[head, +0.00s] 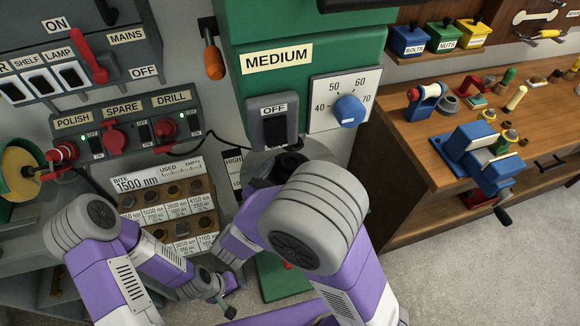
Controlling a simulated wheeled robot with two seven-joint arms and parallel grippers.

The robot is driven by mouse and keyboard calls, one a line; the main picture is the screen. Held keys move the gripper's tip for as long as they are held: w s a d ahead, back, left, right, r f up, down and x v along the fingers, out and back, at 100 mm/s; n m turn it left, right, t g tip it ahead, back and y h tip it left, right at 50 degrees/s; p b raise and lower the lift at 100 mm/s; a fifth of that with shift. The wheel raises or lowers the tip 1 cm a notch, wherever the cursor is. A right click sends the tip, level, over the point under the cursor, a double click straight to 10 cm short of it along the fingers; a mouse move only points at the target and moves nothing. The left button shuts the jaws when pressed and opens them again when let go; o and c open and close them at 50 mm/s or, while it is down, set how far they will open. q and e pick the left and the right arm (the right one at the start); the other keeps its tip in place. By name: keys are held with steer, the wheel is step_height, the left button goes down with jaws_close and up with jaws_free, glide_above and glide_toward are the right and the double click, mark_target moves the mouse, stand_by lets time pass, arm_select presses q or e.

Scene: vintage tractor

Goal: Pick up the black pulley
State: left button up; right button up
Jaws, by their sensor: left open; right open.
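A dark round part (290,160) shows below the OFF switch of the green machine, mostly behind my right arm. It may be the black pulley, but I cannot tell for sure. My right gripper (268,174) appears as a dark shape close beside it, largely hidden by my own arm. Its fingertips are not clear, and I cannot tell whether it touches the part. My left gripper (221,301) is low in the middle of the head view, below the bit rack, open and empty, away from the dark part.
The green machine (300,25) stands at the centre. Red-knobbed switch panels (125,118) are at the left. The bit rack (168,185) sits between my arms. A wooden bench (440,145) on the right holds a blue vise (478,155). The floor at lower right is clear.

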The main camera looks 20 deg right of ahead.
mark_target(290, 166)
steer(key=shift+x, duration=1.15)
steer(key=c, duration=1.4)
